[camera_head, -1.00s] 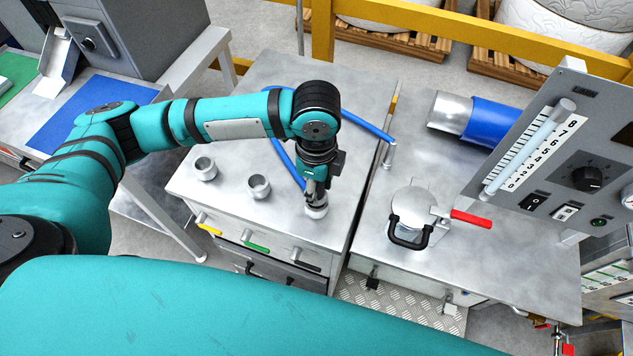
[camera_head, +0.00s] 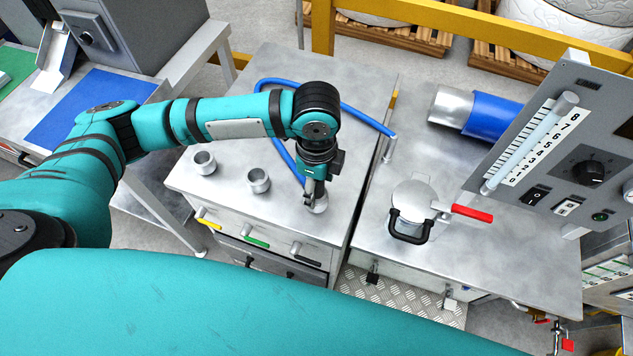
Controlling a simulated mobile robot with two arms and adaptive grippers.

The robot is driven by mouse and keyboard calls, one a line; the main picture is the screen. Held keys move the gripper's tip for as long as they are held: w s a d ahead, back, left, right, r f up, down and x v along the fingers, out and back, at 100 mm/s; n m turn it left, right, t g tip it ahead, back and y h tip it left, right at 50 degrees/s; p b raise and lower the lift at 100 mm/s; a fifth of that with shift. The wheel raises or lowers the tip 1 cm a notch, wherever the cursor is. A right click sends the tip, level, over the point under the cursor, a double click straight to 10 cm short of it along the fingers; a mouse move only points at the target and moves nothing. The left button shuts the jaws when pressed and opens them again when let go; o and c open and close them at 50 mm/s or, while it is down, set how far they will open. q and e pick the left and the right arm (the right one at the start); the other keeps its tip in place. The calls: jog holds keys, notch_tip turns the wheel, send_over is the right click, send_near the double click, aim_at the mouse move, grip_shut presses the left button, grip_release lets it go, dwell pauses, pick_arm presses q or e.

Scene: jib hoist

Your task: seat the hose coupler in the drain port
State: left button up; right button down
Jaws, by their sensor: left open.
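The steel bench on the left (camera_head: 300,240) has three round steel ports in a row: a left port (camera_head: 205,163), a middle port (camera_head: 258,181) and a right port (camera_head: 319,205). The left and middle ports are empty cups. My left gripper (camera_head: 314,200) points down at the right port, open, and partly covers it. A blue hose (camera_head: 296,165) curves behind my arm and comes down close to the gripper. The hose coupler cannot be made out at the gripper, so I cannot tell how it sits. My right gripper is out of view.
Yellow, green (camera_head: 256,243) and black handles stick out of the bench front. On the right bench are a lidded fitting with a red handle (camera_head: 471,213), a blue-and-silver cylinder (camera_head: 488,116) and a gauge panel (camera_head: 555,140). A gap separates the benches.

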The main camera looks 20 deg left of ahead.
pick_arm(q)
notch_tip(320, 180, up, 12)
dwell(0.4)
dwell(0.4)
